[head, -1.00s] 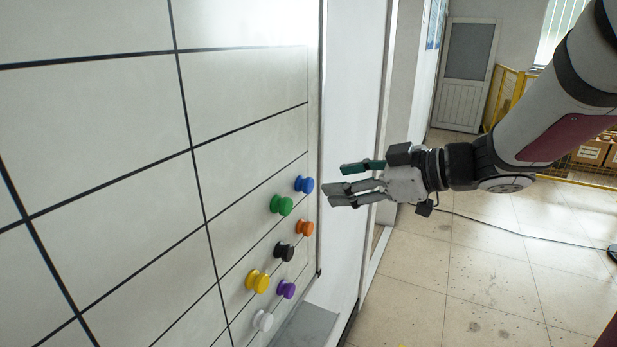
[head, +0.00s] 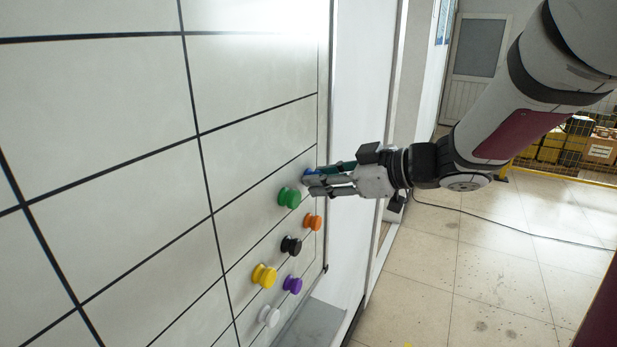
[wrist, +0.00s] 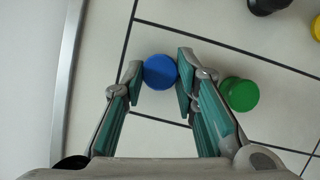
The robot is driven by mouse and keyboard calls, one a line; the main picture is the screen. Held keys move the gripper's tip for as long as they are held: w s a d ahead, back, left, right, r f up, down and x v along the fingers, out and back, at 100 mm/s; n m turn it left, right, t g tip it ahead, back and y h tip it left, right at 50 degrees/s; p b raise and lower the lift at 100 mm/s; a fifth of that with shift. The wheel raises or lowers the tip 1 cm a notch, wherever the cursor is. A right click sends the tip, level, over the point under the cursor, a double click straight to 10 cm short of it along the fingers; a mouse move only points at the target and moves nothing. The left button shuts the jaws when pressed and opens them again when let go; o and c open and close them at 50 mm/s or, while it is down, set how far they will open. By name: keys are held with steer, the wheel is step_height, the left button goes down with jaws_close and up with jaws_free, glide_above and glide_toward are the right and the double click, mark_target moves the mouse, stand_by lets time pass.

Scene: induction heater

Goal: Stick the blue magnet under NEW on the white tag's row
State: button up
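The blue magnet (wrist: 160,72) is on the whiteboard (head: 110,110), at the top right of the magnet cluster. In the head view only a sliver of it (head: 308,173) shows behind my fingers. My gripper (wrist: 161,75) is at the board with one finger on each side of the blue magnet. The fingertips are very close to its rim; whether they press on it I cannot tell. The green magnet (wrist: 240,94) sits just outside my right finger in the wrist view. No NEW heading and no white tag show in these frames.
Orange (head: 312,221), black (head: 291,245), yellow (head: 264,275), purple (head: 292,284) and white (head: 269,316) magnets sit below on the board. Black lines divide the board into cells; the cells to the left look empty. The board's frame edge (wrist: 68,80) is close by.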

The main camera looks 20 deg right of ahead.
jaws_close()
steer(key=s+d+p, duration=0.4)
steer(key=s+d, duration=0.1)
stand_by(1.0)
stand_by(1.2)
